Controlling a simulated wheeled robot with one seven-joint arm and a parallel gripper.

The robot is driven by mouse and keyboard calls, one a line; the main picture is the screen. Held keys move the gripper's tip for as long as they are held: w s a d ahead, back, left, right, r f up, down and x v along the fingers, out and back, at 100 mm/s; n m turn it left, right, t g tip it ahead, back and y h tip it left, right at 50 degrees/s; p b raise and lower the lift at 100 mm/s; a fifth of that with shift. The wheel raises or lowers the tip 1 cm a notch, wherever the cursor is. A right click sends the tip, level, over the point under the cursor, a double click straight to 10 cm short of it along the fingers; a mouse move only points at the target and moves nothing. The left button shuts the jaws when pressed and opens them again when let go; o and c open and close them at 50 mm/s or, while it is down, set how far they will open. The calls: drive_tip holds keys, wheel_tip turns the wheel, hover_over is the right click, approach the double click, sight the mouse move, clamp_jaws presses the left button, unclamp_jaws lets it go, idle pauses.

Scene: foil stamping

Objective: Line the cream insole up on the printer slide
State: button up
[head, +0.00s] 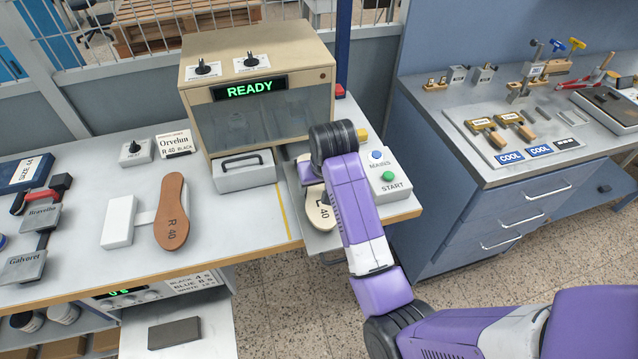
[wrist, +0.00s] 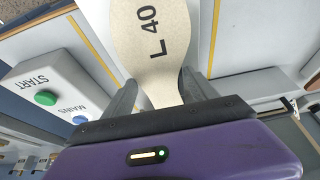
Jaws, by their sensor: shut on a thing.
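The cream insole (head: 321,214), marked L 40, lies flat over the printer slide (head: 297,206) in the head view, partly covered by my arm. In the wrist view the insole (wrist: 150,35) points away from me, with its narrow part between my fingers. My gripper (wrist: 158,92) is shut on it. In the head view my wrist and arm hide the fingers. The slide's pale surface shows beside the insole in the wrist view. I cannot tell whether the insole rests on the slide or hangs just above it, nor how exactly its outline lines up.
The printer (head: 258,105) reads READY behind the slide. The START and MAINS box (head: 388,178) stands close to the right of my arm. A brown insole (head: 171,212) marked R 40 lies at left. The table's front edge is close to the slide.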

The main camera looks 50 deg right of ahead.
drive_tip(key=o, duration=1.5)
drive_tip(key=shift+f, duration=0.1)
drive_tip(key=shift+b+v, duration=0.3)
drive_tip(key=shift+v, duration=3.6)
